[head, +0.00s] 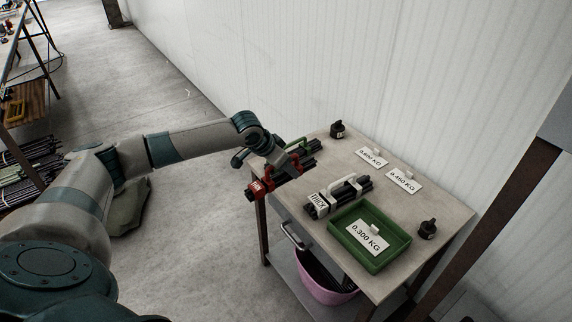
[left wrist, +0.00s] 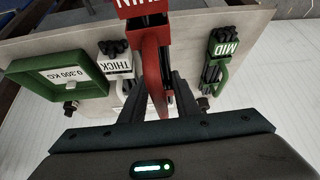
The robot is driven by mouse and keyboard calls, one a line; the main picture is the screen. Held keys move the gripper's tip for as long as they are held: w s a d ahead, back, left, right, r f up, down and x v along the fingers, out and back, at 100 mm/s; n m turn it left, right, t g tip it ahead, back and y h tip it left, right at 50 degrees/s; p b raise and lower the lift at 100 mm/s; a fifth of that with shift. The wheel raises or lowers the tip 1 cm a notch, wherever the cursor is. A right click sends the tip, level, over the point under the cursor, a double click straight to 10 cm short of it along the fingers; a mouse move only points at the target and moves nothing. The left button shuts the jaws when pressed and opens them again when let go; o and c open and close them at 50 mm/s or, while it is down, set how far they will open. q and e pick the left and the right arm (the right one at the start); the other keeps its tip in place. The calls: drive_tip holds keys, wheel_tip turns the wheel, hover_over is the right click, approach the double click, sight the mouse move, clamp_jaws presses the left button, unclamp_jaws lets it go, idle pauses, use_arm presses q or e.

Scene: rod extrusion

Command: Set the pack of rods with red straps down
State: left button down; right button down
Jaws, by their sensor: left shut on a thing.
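The pack of rods with red straps (head: 257,188) is at the table's left corner in the head view, its near end out past the edge. My left gripper (head: 284,168) is shut on its red handle, partly hiding the pack. In the left wrist view the red handle (left wrist: 149,62) runs between the fingers (left wrist: 160,98), and a red label reading THIN shows, cut by the top edge. The gap between pack and tabletop cannot be judged. My right gripper is in neither view.
On the table (head: 425,195) are a white-strapped THICK pack (head: 338,195), a green-strapped MID pack (left wrist: 222,55), a green tray (head: 400,246) with a 0.300 KG card, two more weight cards (head: 404,180) and dark knobbed pieces (head: 427,229). A pink bin (head: 325,284) stands below.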

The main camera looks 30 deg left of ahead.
use_arm(q)
drive_tip(key=s+d+r+n+y, duration=0.1)
drive_tip(key=s+d+n, duration=0.3)
drive_tip(key=s+d, duration=1.2)
drive_tip(key=d+y, duration=0.1)
drive_tip(key=d, duration=0.2)
drive_tip(key=shift+s+r, duration=0.3)
drive_tip(key=shift+s, duration=0.05)
drive_tip(key=shift+a, duration=0.1)
